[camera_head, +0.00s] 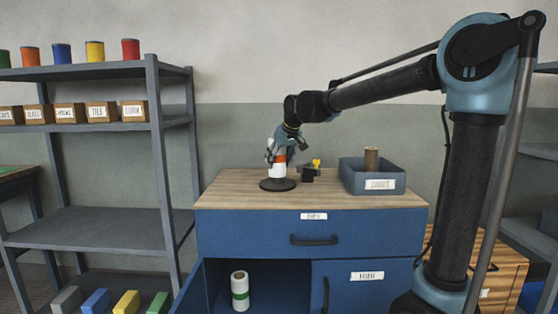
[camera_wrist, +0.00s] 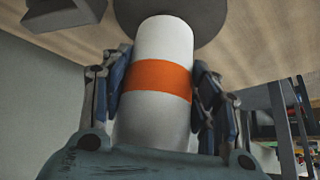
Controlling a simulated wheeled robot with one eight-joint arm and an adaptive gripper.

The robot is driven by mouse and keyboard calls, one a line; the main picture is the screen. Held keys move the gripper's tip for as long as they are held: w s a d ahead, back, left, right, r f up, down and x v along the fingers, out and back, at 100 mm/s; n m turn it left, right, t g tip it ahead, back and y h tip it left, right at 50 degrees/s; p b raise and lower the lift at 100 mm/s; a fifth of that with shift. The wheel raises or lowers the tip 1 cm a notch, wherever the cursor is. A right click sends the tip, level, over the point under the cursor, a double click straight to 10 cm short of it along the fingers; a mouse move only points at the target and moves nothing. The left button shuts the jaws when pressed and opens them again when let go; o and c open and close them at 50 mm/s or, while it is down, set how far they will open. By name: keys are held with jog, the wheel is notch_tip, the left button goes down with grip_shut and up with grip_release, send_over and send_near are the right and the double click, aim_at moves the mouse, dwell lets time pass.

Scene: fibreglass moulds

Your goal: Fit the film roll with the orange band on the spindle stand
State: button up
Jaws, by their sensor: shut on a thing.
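The white film roll with the orange band (camera_head: 277,171) stands upright at the left of the wooden cabinet top. My gripper (camera_head: 279,150) is shut on it from above, one finger on each side. In the wrist view the roll (camera_wrist: 163,40) sits between the fingers of my gripper (camera_wrist: 160,82), with the orange band at finger level. The spindle stand's dark round base (camera_head: 278,185) is directly under the roll, and the roll's lower end appears to meet it. The base also shows in the wrist view (camera_wrist: 209,14). The spindle itself is hidden.
A black and yellow tool (camera_head: 309,174) stands just right of the stand. A grey-blue bin (camera_head: 372,184) with a brown core (camera_head: 371,160) is further right. A green-banded roll (camera_head: 240,291) stands in the open compartment below. Grey shelves (camera_head: 85,219) stand left.

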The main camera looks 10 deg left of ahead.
jog(key=shift+w+f, duration=0.1)
jog(key=shift+f, duration=1)
jog(key=o, duration=1.5)
jog(key=v, duration=1.1)
jog(key=shift+d+r, duration=0.15)
jog(key=shift+r, duration=0.2)
